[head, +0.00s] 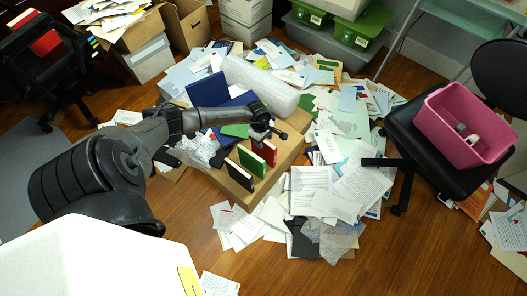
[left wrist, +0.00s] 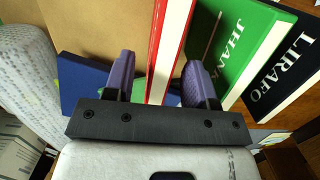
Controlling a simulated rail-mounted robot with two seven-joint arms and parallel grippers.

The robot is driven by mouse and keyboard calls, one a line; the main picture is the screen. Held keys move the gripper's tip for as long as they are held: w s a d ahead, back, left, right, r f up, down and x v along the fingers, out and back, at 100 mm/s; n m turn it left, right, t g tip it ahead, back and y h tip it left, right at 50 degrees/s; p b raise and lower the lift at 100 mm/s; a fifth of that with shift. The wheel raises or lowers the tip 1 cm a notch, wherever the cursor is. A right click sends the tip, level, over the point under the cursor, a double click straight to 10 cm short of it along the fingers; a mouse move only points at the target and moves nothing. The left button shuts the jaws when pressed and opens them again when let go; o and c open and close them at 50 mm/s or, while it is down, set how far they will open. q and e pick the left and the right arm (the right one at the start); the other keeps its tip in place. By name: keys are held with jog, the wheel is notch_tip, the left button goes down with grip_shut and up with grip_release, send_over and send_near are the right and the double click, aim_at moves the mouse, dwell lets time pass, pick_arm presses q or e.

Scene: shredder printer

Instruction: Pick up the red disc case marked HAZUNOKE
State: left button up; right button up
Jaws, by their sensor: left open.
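A red disc case (head: 266,151) stands upright on a cardboard box, the farthest in a row of three cases. Its marking cannot be read in either view. My left gripper (head: 270,136) is open just above it. In the left wrist view, the red case (left wrist: 171,45) shows between the two spread fingers (left wrist: 160,88), apart from both as far as I can see. A black case (head: 240,174) marked "LIRAFO" (left wrist: 285,72) stands beyond the green one. My right gripper is not in view.
The cardboard box (head: 227,187) also carries blue cases or books (head: 206,90) and a bubble-wrap roll (head: 262,85). Loose papers (head: 335,190) cover the floor around it. A chair with a pink bin (head: 465,120) stands at right. Bare wood floor (head: 200,225) lies in front.

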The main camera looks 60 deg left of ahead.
aim_at(264, 150)
pick_arm(q)
jog(key=shift+d+f+b, duration=0.15)
jog(key=shift+f+b, duration=0.1)
jog(key=shift+f, duration=0.45)
jog(key=shift+d+f+b, duration=0.1)
jog(key=shift+f+b, duration=0.15)
jog(key=shift+f, duration=0.4)
jog(key=shift+w+f, duration=0.1)
jog(key=shift+f, duration=0.1)
grip_shut()
